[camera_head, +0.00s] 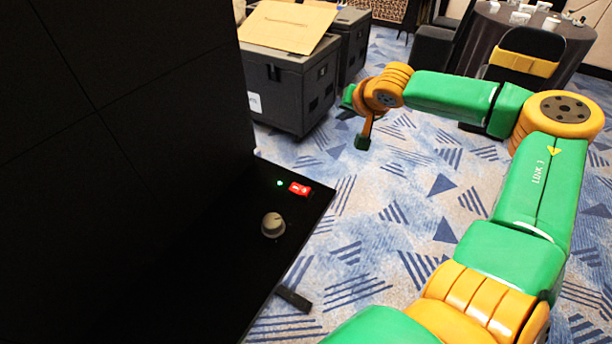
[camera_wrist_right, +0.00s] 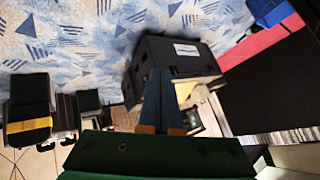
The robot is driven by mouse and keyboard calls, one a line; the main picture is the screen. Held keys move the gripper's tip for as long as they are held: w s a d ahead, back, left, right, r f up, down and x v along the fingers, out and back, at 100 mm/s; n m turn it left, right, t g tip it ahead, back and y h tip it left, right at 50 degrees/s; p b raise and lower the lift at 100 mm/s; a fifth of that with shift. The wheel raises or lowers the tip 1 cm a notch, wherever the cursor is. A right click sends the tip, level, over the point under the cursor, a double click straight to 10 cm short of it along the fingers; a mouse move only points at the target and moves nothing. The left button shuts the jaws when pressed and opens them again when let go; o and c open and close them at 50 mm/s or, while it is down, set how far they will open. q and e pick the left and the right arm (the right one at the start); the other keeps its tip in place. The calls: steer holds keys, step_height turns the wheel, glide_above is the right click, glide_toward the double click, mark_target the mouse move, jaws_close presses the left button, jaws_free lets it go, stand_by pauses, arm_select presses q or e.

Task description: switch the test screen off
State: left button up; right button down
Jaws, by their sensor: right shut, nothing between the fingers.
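A tall dark panel (camera_head: 120,110) with faint grid lines fills the left of the head view; I cannot tell whether it is the test screen. At its foot is a black ledge (camera_head: 215,270). A red switch (camera_head: 300,189) sits near the ledge's far right edge, with a small lit green light (camera_head: 280,183) just left of it. A grey round knob (camera_head: 273,225) stands nearer. My right gripper (camera_head: 348,104) is in the air beyond and right of the switch, apart from it. In the right wrist view its fingers (camera_wrist_right: 161,78) are together and empty. My left gripper is not in view.
Dark equipment cases (camera_head: 290,85) stand behind the ledge, with a cardboard sheet (camera_head: 287,24) on top. A dark-clothed table (camera_head: 490,35) with cups and a chair (camera_head: 525,55) are at the back right. Patterned carpet (camera_head: 350,250) is open right of the ledge.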

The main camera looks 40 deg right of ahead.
steer(key=s+a+r+g, duration=0.1)
steer(key=a, duration=0.7)
steer(key=s+a+r+n+g+y, duration=0.1)
steer(key=s+a, duration=0.1)
steer(key=a, duration=0.7)
steer(key=shift+g+y+p, duration=0.3)
steer(key=shift+g+p, duration=0.1)
steer(key=b, duration=0.7)
glide_above(300, 186)
steer(key=s+a, duration=0.1)
steer(key=f, duration=0.6)
steer(key=shift+s+f, duration=0.2)
steer(key=shift+f, duration=0.2)
steer(key=shift+s+d+f+b, duration=0.1)
steer(key=shift+s+f+b, duration=0.3)
steer(key=shift+f, duration=0.3)
steer(key=shift+f, duration=0.15)
steer(key=shift+d+f+b, duration=0.1)
steer(key=shift+f+b, duration=0.15)
steer(key=shift+b, duration=0.2)
